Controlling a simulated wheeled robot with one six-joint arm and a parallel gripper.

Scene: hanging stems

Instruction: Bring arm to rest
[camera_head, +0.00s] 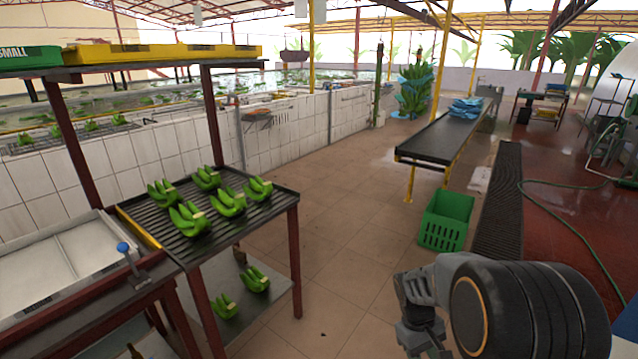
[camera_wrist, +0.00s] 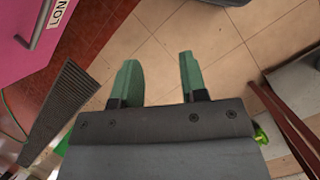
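My gripper (camera_wrist: 158,68) shows in the wrist view with its two green fingers spread well apart. Only bare floor tiles show between and beyond the fingers, so it holds nothing. In the head view my arm (camera_head: 530,310) is folded low at the bottom right corner. The gripper's fingers cannot be made out in the head view. No object touches the fingers in the wrist view.
A black ribbed table (camera_head: 272,190) holds several green banana bunches (camera_head: 190,218); more lie on its lower shelf. A green crate (camera_head: 445,220) stands by a conveyor (camera_head: 440,140). A pink panel (camera_wrist: 60,30) fills the wrist view's upper left. Middle floor is clear.

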